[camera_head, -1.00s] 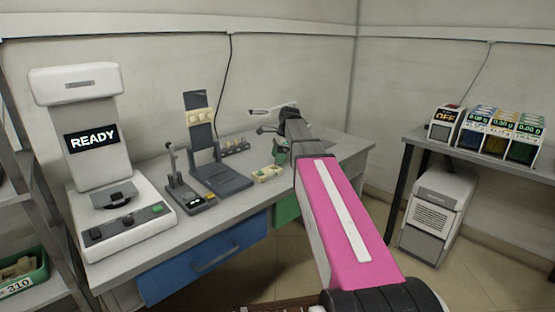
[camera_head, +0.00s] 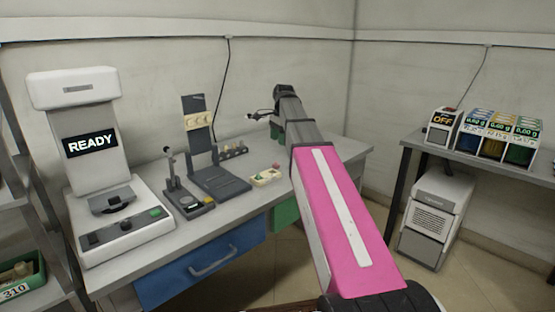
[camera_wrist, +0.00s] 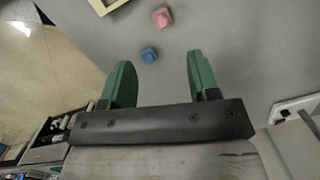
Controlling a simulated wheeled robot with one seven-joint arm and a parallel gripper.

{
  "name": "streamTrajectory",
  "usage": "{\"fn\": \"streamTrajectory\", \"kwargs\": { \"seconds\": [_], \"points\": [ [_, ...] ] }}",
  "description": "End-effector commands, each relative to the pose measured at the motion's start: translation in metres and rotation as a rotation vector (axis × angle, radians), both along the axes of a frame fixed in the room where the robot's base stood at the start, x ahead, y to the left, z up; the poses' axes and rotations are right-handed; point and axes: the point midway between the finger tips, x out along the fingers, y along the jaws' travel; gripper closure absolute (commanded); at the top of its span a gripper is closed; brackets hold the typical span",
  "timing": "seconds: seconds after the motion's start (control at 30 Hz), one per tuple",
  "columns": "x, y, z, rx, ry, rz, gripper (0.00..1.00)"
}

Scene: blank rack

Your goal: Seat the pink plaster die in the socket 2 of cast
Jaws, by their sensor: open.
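The pink die (camera_wrist: 161,17) lies on the grey bench top in the wrist view, beyond my fingertips. In the head view a small reddish-pink piece (camera_head: 277,167) shows beside a cream block (camera_head: 264,180) with green on top. A cream edge (camera_wrist: 104,8) is cut off at the top of the wrist view. I cannot tell which thing is the cast, and no socket number is readable. My gripper (camera_wrist: 159,59) is open and empty, its green fingers apart above the bench. A blue die (camera_wrist: 148,54) appears between the fingertips, below them on the bench.
A dark stand (camera_head: 218,180) with a cream tooth strip and a small lever device (camera_head: 188,196) stand left of the cream block. A white machine reading READY (camera_head: 90,145) is at the bench's left end. Bare bench top (camera_wrist: 240,50) lies right of the fingers in the wrist view.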

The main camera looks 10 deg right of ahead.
Motion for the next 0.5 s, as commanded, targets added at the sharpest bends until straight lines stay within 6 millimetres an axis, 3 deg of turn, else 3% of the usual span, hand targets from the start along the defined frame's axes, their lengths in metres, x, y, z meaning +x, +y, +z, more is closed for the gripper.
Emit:
{"fn": "streamTrajectory", "kwargs": {
  "seconds": [0.2,0.5],
  "points": [
    [-0.003,0.013,-0.005,-0.106,-0.022,0.202,0.45],
    [-0.004,0.013,-0.035,-0.114,-0.021,0.214,0.45]
  ]
}}
